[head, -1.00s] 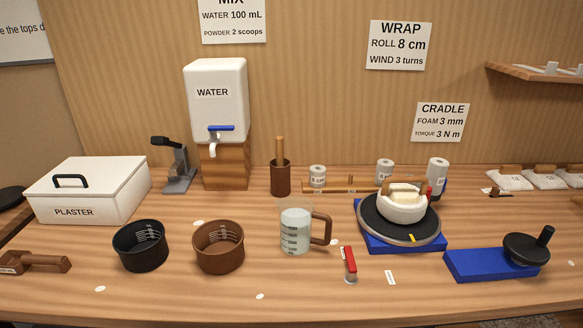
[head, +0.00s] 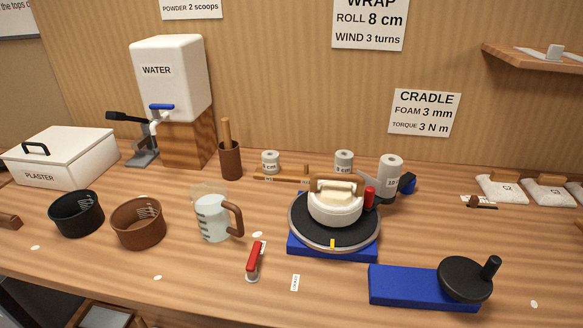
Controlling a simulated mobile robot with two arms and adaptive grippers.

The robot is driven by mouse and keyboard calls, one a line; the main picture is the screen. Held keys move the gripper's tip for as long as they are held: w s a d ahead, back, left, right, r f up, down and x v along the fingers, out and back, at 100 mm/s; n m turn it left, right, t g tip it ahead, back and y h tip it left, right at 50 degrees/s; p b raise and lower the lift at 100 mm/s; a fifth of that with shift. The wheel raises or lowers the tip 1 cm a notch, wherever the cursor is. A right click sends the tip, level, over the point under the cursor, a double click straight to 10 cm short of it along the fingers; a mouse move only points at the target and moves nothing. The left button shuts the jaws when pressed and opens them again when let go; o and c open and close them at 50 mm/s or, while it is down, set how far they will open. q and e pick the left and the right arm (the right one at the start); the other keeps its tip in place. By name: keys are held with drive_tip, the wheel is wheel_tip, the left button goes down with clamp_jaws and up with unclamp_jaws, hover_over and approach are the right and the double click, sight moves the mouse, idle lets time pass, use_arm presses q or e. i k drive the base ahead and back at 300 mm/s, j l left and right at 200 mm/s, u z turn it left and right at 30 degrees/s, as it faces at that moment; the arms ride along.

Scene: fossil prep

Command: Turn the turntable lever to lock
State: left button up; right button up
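The turntable (head: 302,237) has a round black disc on a blue base. A white round piece with a pale block (head: 337,206) sits on the disc, and a yellow mark shows on its front rim. The red lever (head: 255,256) is on the table at the front left of the turntable. Its grip points away from me, toward the back of the table. A small white label (head: 295,283) lies to the lever's right; its print seems to read "LOCKED". Another pale label (head: 258,236) lies by the lever's far end. Neither of my grippers is in view.
A measuring jug (head: 212,219) stands left of the lever, with a brown bowl (head: 138,224) and a black bowl (head: 76,213) further left. A blue block with a black crank wheel (head: 466,279) stands to the right. The table in front of the lever is mostly clear.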

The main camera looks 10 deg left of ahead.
sight(250, 268)
drive_tip(key=i+l+u, duration=0.15)
drive_tip(key=l+u, duration=0.2)
drive_tip(key=l, duration=0.45)
drive_tip(key=l+u, duration=0.3)
drive_tip(key=l, duration=0.5)
drive_tip(key=l+u, duration=0.35)
drive_tip(key=l, duration=0.5)
